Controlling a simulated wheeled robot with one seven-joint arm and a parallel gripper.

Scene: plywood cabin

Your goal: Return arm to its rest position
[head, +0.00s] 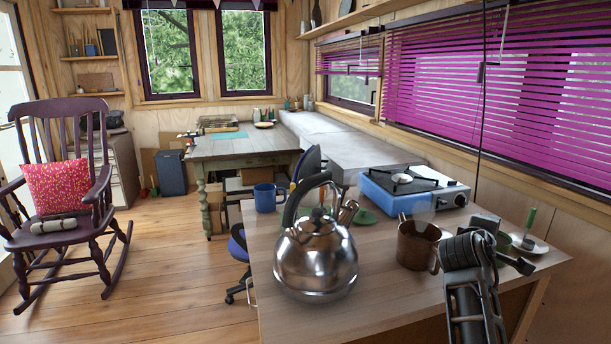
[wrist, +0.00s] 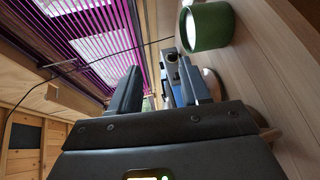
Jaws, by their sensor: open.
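My gripper (head: 505,244) is at the right end of the near wooden table (head: 385,285) in the head view, low beside the brown mug (head: 417,243). In the wrist view its two dark fingers (wrist: 160,88) stand apart with nothing held between them. The wrist view is turned on its side, with the tabletop (wrist: 262,75) along the right. A green cup (wrist: 207,26) stands close by there, apart from the fingers. In the head view my gripper partly hides the things behind it.
A steel kettle (head: 316,258), blue mug (head: 268,197) and blue camping stove (head: 413,191) stand on the same table. A white saucer (head: 528,245) lies at the right. Purple blinds (head: 490,85) cover the right window. Open floor (head: 165,270) lies left of the table.

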